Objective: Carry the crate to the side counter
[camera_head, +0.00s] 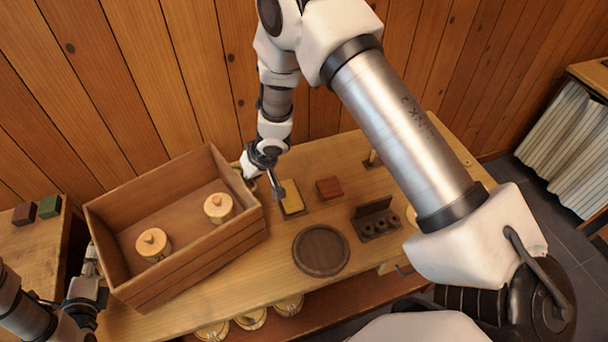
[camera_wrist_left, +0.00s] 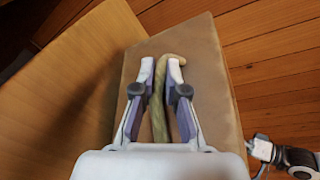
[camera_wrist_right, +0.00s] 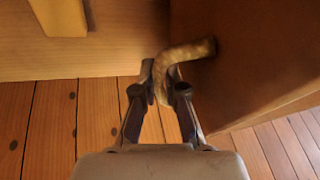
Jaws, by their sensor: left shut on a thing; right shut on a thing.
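The wooden crate (camera_head: 195,264) is at the left end of the long workbench, with two lidded wooden pots (camera_head: 154,245) (camera_head: 218,208) upright inside. My left gripper (camera_head: 92,264) is at its left end. In the left wrist view, its fingers (camera_wrist_left: 160,75) are shut on a rope handle (camera_wrist_left: 158,100) on the crate's end wall (camera_wrist_left: 207,85). My right gripper (camera_head: 247,168) is at the crate's right end. In the right wrist view, its fingers (camera_wrist_right: 165,80) are shut on the other rope handle (camera_wrist_right: 190,52). I cannot tell whether the crate touches the bench.
A counter (camera_head: 32,262) with dark red and green blocks stands at the left. The workbench (camera_head: 274,262) holds a round dark board (camera_head: 321,250), a yellow block (camera_head: 291,196), a red block (camera_head: 329,187) and a dark holder (camera_head: 374,220). A curtained cabinet (camera_head: 565,135) stands far right.

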